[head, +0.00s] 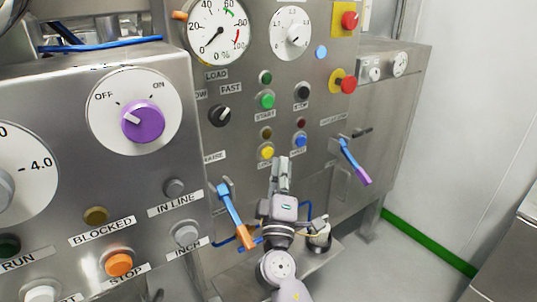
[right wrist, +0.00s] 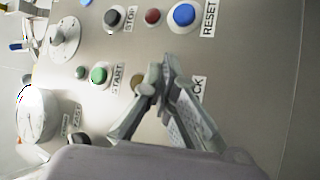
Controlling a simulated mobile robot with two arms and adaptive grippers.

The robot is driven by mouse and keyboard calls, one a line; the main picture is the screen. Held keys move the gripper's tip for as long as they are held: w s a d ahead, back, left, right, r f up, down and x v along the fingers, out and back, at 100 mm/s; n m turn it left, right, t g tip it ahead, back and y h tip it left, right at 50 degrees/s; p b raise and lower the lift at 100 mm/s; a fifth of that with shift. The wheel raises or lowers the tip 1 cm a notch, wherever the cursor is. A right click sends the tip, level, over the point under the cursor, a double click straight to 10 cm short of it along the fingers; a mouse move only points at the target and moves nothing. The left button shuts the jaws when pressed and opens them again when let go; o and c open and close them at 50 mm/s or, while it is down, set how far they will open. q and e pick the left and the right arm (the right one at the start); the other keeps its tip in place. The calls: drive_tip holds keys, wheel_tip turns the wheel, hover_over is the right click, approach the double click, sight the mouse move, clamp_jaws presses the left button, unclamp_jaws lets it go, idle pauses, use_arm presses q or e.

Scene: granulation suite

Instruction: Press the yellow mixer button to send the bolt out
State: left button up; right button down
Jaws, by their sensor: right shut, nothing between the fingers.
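The yellow button (head: 266,152) is on the steel mixer panel in the head view, below a dark amber lamp (head: 266,133) and left of a blue button (head: 299,139). My right gripper (head: 282,160) is shut and empty, its fingertips just right of the yellow button in the picture. I cannot tell whether they touch the panel. In the right wrist view the closed fingertips (right wrist: 165,70) cover the place beside the amber lamp (right wrist: 138,80), and the yellow button is hidden behind them. A label ending in "CK" shows beside the fingers. I see no bolt. My left gripper is out of view.
A green start button (head: 267,101) and black stop button (head: 302,91) sit above. A blue-and-orange lever (head: 235,215) is left of my right gripper, and a blue-and-purple lever (head: 353,161) is to its right. Red emergency knobs (head: 349,85) are higher right.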

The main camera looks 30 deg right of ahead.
drive_tip(key=s, duration=0.3)
drive_tip(key=shift+s+d, duration=0.15)
drive_tip(key=shift+s, duration=0.1)
idle(2.0)
